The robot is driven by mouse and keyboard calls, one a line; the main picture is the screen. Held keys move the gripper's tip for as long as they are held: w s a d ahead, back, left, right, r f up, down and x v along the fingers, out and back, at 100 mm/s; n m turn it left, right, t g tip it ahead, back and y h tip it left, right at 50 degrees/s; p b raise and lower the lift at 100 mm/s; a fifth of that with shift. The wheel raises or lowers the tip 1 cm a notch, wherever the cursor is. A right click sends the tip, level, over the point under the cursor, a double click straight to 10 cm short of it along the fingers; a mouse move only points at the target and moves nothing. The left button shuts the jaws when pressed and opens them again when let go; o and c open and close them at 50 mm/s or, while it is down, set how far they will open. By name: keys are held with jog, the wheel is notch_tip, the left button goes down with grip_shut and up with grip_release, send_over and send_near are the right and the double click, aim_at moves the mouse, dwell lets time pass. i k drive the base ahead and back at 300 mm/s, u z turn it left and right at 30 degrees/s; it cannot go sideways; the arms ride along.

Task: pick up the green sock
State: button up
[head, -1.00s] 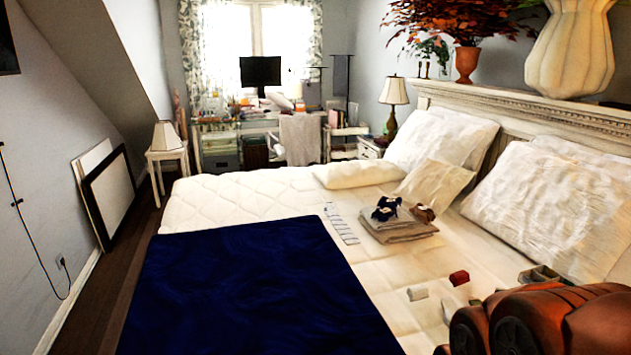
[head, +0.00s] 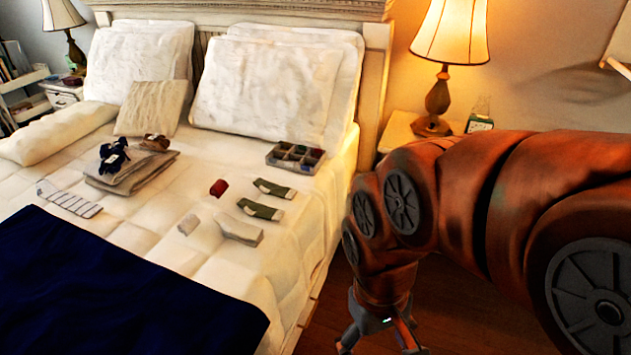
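Two green socks with pale ends lie flat on the bed, near its right side. The nearer sock (head: 260,209) is to the left of and in front of the farther sock (head: 275,188); they lie apart. My gripper (head: 380,346) hangs at the bottom of the head view, off the right side of the bed, over the dark floor. It is well to the right of and nearer than both socks. Its fingers are spread with nothing seen between them; the tips are close to the picture's lower edge.
A divided box (head: 295,158) sits behind the socks. Folded towels (head: 130,176) and a navy blanket (head: 110,290) are farther left. A nightstand with a lit lamp (head: 450,40) stands behind my arm.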

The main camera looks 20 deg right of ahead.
aim_at(266, 187)
jog(key=z, duration=1.65)
jog(key=i, duration=1)
jog(key=u, duration=2.85)
